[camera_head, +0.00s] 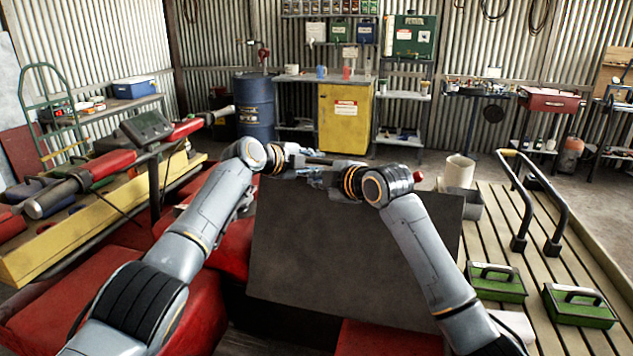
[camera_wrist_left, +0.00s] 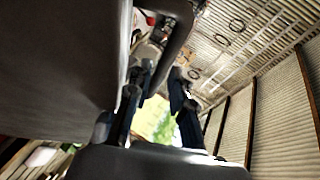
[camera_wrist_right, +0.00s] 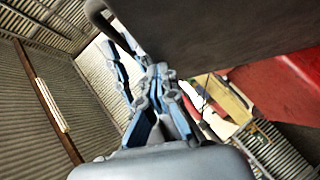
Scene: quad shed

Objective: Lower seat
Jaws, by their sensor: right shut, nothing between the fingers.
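The seat (camera_head: 350,250) is a dark grey panel. It stands raised and tilted on the red quad (camera_head: 185,315), with its broad face toward my head camera. My left gripper (camera_head: 303,158) is at the seat's top edge; in the left wrist view its fingers (camera_wrist_left: 155,95) are apart, close beside the seat (camera_wrist_left: 55,65). My right gripper (camera_head: 318,175) is also by the top edge, near the left one, shut and empty. In the right wrist view its fingers (camera_wrist_right: 148,85) are just beside the seat (camera_wrist_right: 230,30). I cannot tell whether either gripper touches the seat.
A blue drum (camera_head: 255,108) and yellow cabinet (camera_head: 343,120) stand behind.

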